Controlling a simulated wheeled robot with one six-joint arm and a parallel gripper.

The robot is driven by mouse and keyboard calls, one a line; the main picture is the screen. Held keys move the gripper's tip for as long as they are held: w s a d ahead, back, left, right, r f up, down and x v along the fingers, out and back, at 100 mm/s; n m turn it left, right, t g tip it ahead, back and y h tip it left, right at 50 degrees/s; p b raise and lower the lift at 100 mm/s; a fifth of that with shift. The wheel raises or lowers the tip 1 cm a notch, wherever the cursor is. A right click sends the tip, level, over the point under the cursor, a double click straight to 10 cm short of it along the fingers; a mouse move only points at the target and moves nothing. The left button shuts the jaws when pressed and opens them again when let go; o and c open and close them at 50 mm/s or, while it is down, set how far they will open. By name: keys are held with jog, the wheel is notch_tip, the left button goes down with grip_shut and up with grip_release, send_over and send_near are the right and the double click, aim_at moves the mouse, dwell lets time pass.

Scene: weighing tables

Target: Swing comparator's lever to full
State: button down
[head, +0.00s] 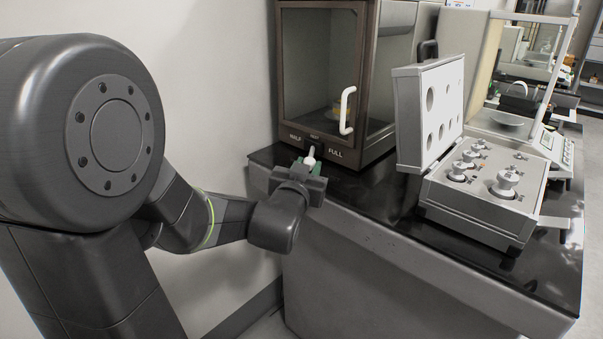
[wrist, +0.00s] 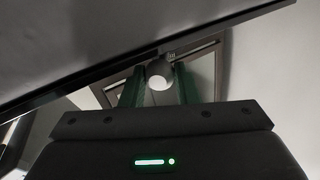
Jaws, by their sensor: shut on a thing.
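The comparator (head: 322,66) is a dark cabinet with a glass door at the back of the table. Its front base carries the labels HALF, REST and FULL from left to right. The lever (head: 311,156) has a pale knob and stands at the front base, near the middle label. My gripper (head: 309,167) is at the lever, its green fingers on either side of the knob. In the wrist view the round white knob (wrist: 159,76) sits between the two green fingers (wrist: 160,88), which are shut on it. The lever's pivot is hidden.
An open weight case (head: 480,196) with several metal weights stands right of the comparator, its lid (head: 430,112) raised. A balance (head: 515,120) stands behind it. The dark table top (head: 385,205) is clear before the comparator. A white door handle (head: 347,110) juts out above.

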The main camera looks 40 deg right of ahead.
jog(key=shift+s+d, duration=0.1)
dwell(0.4)
jog(key=c, duration=1.1)
grip_release()
jog(key=shift+d, duration=0.1)
jog(key=p+v, duration=0.2)
jog(key=v, duration=1.2)
jog(key=shift+d, duration=0.1)
jog(key=b+x, duration=0.2)
jog(key=x, duration=1.1)
jog(key=shift+w+d, duration=0.2)
jog(key=shift+w, duration=0.1)
jog(key=shift+a, duration=0.1)
